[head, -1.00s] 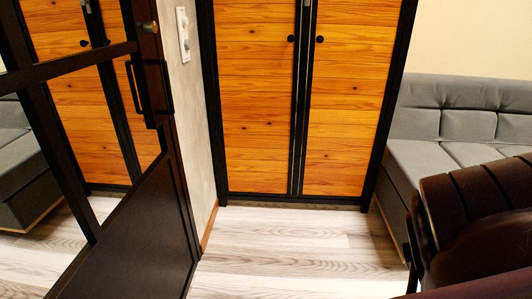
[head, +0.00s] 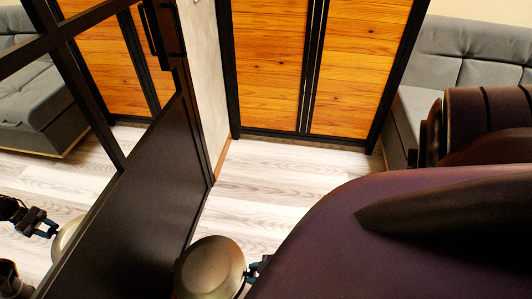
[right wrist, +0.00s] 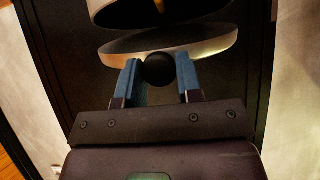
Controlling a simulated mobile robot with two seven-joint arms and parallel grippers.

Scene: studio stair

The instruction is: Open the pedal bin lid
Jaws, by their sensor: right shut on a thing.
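The pedal bin's rounded metallic lid (head: 208,266) shows at the bottom of the head view, beside the dark door panel. The bin body below it is cut off or hidden there. My right gripper (head: 258,266) is at the lid's right edge, mostly hidden by my own arm. In the right wrist view my right gripper (right wrist: 160,76) has its blue fingers on both sides of a round black knob (right wrist: 159,69), shut on it. The pale-rimmed lid (right wrist: 205,48) lies just beyond the knob. I cannot tell how far the lid is raised. My left gripper is not in view.
A black-framed door (head: 150,190) with a mirror-like pane stands close on the left and reflects the room and a gripper. Wooden cabinet doors (head: 265,65) are at the back. A grey sofa (head: 455,60) is at right. The pale floor (head: 265,185) between is clear.

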